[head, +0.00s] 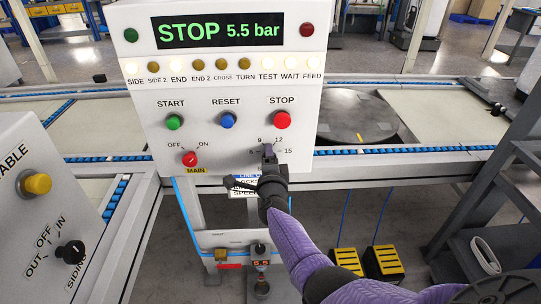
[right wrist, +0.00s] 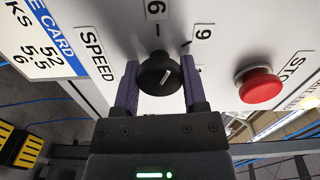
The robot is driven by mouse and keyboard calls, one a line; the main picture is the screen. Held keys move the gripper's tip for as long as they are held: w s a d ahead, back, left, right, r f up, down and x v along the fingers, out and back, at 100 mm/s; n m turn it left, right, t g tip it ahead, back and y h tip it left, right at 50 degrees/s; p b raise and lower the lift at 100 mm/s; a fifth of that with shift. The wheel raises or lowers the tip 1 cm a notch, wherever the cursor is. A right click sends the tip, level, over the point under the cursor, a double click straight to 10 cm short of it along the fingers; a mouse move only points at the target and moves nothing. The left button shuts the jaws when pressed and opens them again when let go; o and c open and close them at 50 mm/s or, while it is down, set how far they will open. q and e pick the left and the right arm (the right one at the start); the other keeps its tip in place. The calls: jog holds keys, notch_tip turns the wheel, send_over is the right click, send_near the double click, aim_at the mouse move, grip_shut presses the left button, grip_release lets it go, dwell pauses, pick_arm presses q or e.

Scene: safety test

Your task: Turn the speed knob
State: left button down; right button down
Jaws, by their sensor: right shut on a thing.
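The speed knob (right wrist: 158,76) is black and round with a white pointer line, and sits on the white control panel (head: 225,85) beside a SPEED label. In the right wrist view the line slants; I cannot tell its exact setting. In the head view the numbers 6, 9, 12 and 15 ring it, and my gripper mostly hides it. My right gripper (right wrist: 160,64) is shut on the knob, one purple finger on each side; it also shows in the head view (head: 268,160). My left gripper is not in view.
The red STOP button (head: 281,120) is just above the knob. START (head: 174,122), RESET (head: 227,120) and the red MAIN switch (head: 190,159) are to the left. The display (head: 220,30) reads STOP 5.5 bar. A second panel (head: 35,215) stands at left, and a conveyor (head: 365,165) runs behind.

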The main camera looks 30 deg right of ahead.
jog(key=n+p, duration=0.1)
jog(key=n, duration=0.3)
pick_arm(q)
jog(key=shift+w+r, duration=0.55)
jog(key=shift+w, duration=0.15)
pick_arm(e)
jog(key=shift+n, duration=0.4)
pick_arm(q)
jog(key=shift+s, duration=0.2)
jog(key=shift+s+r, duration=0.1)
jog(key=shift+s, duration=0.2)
pick_arm(e)
jog(key=shift+n, duration=0.3)
jog(key=shift+c, duration=1.5)
grip_release()
jog(key=shift+o, duration=0.8)
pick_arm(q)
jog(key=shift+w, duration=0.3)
